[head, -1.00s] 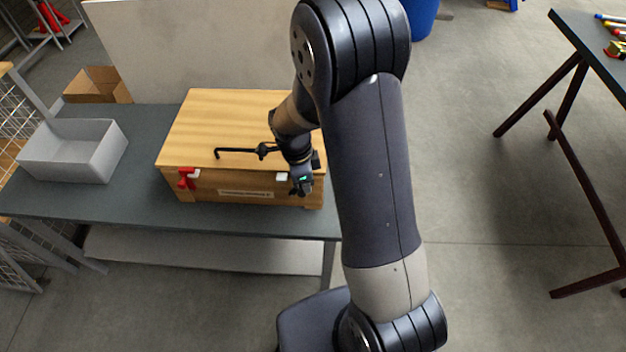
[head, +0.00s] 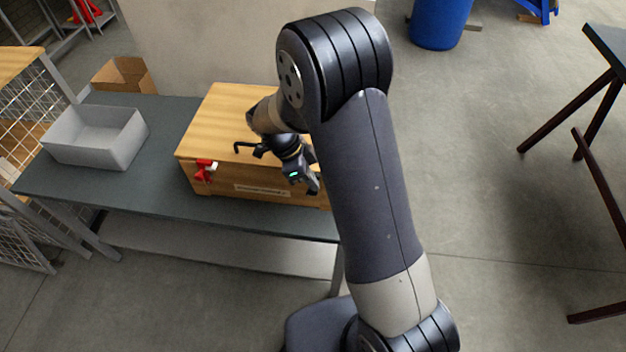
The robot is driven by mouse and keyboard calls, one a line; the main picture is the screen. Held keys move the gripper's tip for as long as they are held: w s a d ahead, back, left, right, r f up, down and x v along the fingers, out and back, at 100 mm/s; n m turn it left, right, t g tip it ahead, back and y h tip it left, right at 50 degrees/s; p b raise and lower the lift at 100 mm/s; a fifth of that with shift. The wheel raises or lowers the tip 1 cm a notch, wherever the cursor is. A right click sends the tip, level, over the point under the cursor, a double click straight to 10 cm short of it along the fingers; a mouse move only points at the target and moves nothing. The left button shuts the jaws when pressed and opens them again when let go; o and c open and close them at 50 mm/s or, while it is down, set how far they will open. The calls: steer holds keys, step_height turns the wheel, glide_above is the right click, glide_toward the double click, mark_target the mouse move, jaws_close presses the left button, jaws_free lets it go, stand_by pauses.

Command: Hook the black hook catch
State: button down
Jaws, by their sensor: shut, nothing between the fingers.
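A light wooden box (head: 216,120) with a closed-looking lid stands on the grey bench. A red latch (head: 204,171) is on the left of its front face, and a pale label (head: 262,190) is in the middle. A black bar handle (head: 244,147) lies along the lid's front part; its right end is hidden by my wrist. My gripper (head: 312,185) is at the right of the box's front face, tilted down and right, shut and empty. The black hook catch cannot be made out; my gripper and arm cover that part of the front. I cannot tell whether my gripper touches the box.
The grey bench (head: 150,190) holds a grey open bin (head: 96,138) left of the box. A cardboard box (head: 124,74) is behind it, and a blue barrel (head: 440,22) stands at the back. A dark table (head: 606,45) is at the right. The floor between is clear.

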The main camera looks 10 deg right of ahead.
steer(key=shift+a+f+b, duration=0.15)
steer(key=shift+a+b, duration=0.25)
stand_by(0.6)
stand_by(0.3)
steer(key=shift+w+r+p, duration=0.1)
steer(key=shift+r+p, duration=0.3)
steer(key=shift+r, duration=0.5)
steer(key=shift+d+r, duration=0.2)
steer(key=shift+d, duration=0.1)
step_height(320, 180, up, 11)
steer(key=w, duration=0.1)
steer(key=shift+w+a+b, duration=0.2)
steer(key=shift+a+b, duration=0.2)
steer(key=shift+b, duration=0.05)
